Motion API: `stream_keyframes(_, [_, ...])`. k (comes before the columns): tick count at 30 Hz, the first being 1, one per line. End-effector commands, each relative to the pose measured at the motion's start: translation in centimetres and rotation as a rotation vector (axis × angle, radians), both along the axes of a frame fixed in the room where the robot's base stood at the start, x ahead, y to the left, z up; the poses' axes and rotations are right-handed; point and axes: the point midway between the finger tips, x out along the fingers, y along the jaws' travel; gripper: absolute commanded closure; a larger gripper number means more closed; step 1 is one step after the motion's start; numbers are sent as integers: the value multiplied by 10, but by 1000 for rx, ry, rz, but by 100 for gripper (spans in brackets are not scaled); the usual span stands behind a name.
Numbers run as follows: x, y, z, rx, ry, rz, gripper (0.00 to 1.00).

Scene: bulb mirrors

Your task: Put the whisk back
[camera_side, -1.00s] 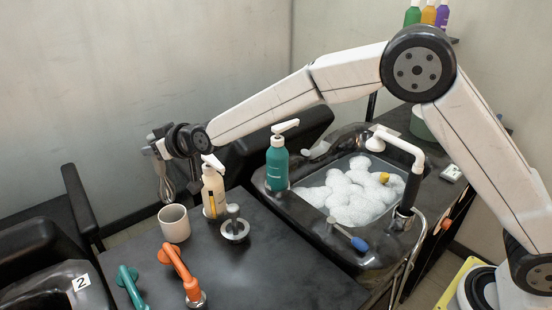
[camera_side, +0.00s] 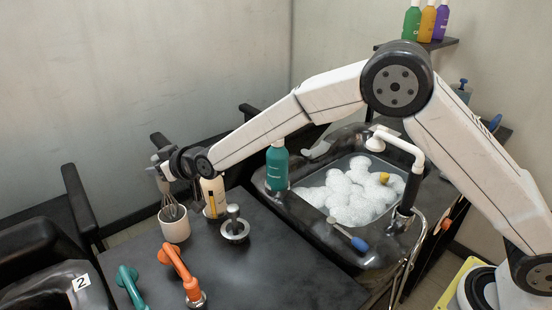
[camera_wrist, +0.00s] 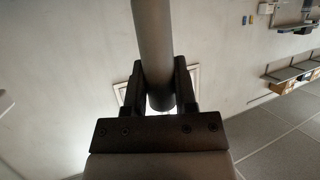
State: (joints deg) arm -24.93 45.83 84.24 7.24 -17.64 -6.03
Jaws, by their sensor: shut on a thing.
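The whisk (camera_side: 172,211) hangs wires-down from my gripper (camera_side: 158,172) in the side view. Its lower wires are at the mouth of the white cup (camera_side: 175,230), and the cup's rim hides their tips. I cannot tell whether the whisk touches the cup's bottom. In the wrist view, my gripper (camera_wrist: 160,92) is shut on a grey cylindrical handle (camera_wrist: 153,45), which runs up out of the picture between the two fingers.
A cream pump bottle (camera_side: 214,196) and a metal piece with a knob (camera_side: 235,228) stand right of the cup. An orange handle (camera_side: 180,272) and a teal handle (camera_side: 130,287) are in front. A foam-filled sink (camera_side: 350,195) with a teal bottle (camera_side: 277,165) lies further right.

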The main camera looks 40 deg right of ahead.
Motion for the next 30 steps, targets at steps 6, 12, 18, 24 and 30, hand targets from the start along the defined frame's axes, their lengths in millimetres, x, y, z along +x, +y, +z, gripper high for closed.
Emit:
stream_keyframes(6, [0, 0, -3, 0, -1, 0, 100])
stream_keyframes(12, [0, 0, -23, 1, 2, -1, 100])
stream_keyframes(18, [0, 0, -44, 0, 0, 0, 100])
stream_keyframes(24, [0, 0, -46, 1, -2, 0, 100])
stream_keyframes(30, [0, 0, -47, 2, -1, 0, 100])
